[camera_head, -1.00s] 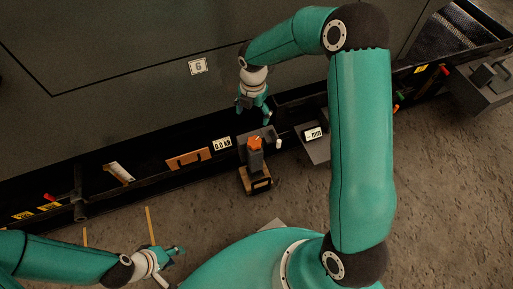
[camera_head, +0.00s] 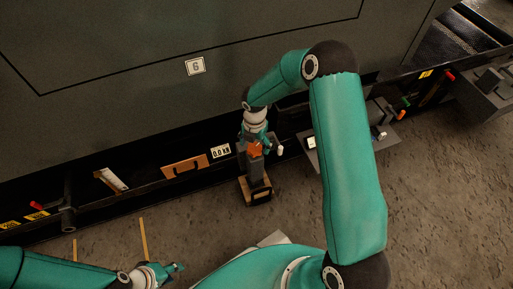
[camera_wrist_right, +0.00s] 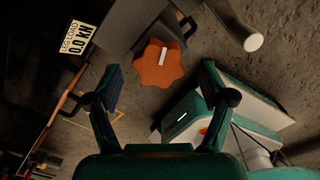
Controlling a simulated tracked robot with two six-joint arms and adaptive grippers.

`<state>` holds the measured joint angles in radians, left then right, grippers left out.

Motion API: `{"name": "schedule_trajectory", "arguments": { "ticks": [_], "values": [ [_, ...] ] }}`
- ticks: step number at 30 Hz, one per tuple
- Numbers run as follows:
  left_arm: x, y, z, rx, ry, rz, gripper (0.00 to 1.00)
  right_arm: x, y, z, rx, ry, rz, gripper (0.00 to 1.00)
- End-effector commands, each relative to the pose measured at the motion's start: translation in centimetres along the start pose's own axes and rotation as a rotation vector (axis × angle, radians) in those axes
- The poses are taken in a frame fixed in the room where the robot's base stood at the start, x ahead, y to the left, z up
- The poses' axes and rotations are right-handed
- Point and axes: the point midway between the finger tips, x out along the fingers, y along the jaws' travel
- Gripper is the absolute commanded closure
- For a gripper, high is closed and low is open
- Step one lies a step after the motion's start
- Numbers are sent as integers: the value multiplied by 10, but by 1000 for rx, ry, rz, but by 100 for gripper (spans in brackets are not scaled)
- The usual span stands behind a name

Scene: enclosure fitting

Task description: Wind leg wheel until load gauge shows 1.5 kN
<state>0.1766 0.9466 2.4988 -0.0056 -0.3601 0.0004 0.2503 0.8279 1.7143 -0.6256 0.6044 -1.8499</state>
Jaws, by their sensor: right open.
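The orange lobed leg wheel (camera_head: 255,151) with a white mark sits on top of the dark leg by the enclosure's lower edge. In the right wrist view the wheel (camera_wrist_right: 153,66) lies ahead, between and beyond the fingertips. My right gripper (camera_head: 257,143) is open just above the wheel and partly covers it; its fingers (camera_wrist_right: 161,80) stand apart with nothing between them. The load gauge (camera_head: 220,151) left of the wheel reads 0.0 kN; it also shows in the right wrist view (camera_wrist_right: 78,38). My left gripper (camera_head: 170,272) is low at the left, away from the wheel; its jaw opening is unclear.
A white handle (camera_head: 280,149) stands out just right of the wheel. An orange-brown panel (camera_head: 185,166) and a pale tilted part (camera_head: 111,180) are on the rail to the left. A grey box (camera_head: 488,94) is at the far right. The floor in front is mostly clear.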

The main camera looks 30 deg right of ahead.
Motion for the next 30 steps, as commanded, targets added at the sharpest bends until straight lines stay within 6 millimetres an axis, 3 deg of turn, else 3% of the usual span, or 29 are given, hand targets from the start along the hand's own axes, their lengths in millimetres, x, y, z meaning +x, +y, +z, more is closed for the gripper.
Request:
{"name": "schedule_trajectory", "arguments": {
  "ticks": [4, 14, 24, 26, 30],
  "values": [
    [5, -2, 0, 0, 0, 0, 62, 12, 0, 0, 1, 0, 1, 18],
    [5, -2, 0, 0, 0, 0, 62, 13, 0, 0, 1, 0, 1, 18],
    [5, -2, 0, 0, 0, 0, 62, 13, -1, 0, 1, 0, 0, 75],
    [4, -2, 0, -2, 1, 0, 62, 13, -5, 7, 3, -1, 0, 78],
    [5, -2, 0, 0, 0, 0, 62, 13, -2, 2, 6, 0, -4, 78]
  ]
}}
